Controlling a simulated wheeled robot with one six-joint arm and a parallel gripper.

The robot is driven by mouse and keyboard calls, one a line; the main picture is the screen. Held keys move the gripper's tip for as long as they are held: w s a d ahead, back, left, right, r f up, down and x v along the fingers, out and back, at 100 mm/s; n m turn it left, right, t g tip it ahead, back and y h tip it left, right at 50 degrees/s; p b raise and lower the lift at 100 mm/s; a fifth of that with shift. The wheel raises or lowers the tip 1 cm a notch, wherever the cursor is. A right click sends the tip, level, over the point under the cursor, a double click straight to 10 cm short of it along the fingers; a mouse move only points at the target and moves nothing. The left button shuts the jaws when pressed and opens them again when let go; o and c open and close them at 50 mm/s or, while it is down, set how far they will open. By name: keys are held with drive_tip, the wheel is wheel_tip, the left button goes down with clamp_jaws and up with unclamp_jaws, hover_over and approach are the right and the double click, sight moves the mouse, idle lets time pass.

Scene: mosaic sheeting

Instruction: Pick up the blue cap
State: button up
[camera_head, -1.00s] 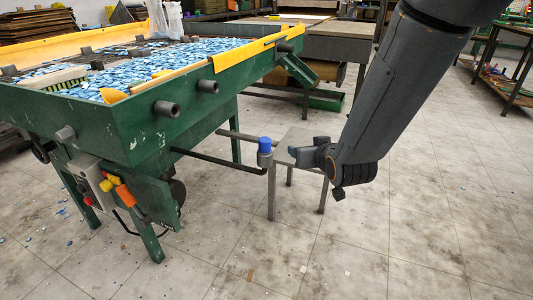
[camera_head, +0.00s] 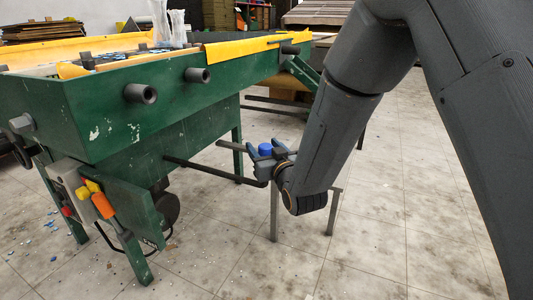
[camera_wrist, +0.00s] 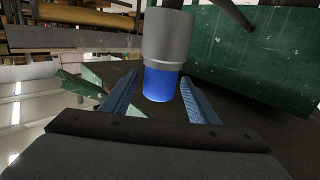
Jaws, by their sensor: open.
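The blue cap (camera_head: 265,149) sits at the small table in the middle of the head view. In the wrist view the cap (camera_wrist: 160,84) is on the end of a grey cylinder (camera_wrist: 167,38), and the picture is upside down. My gripper (camera_head: 264,145) is open, with one finger on each side of the cap. The wrist view shows the cap between the two blue ribbed fingers, with a gap visible on either side. The lower part of the cylinder is hidden by my gripper in the head view.
A green machine (camera_head: 180,118) with a yellow rim stands close on the left. A dark bar (camera_head: 215,172) sticks out from it towards the small table (camera_head: 335,190), just beside my gripper.

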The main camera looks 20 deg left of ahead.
drive_tip(key=x, duration=0.3)
drive_tip(key=shift+d+f+b, duration=0.1)
drive_tip(key=shift+f+b, duration=0.05)
drive_tip(key=shift+b, duration=0.2)
drive_tip(key=c, duration=1.1)
wheel_tip(320, 180, up, 10)
drive_tip(key=p, duration=0.3)
drive_tip(key=shift+d, duration=0.1)
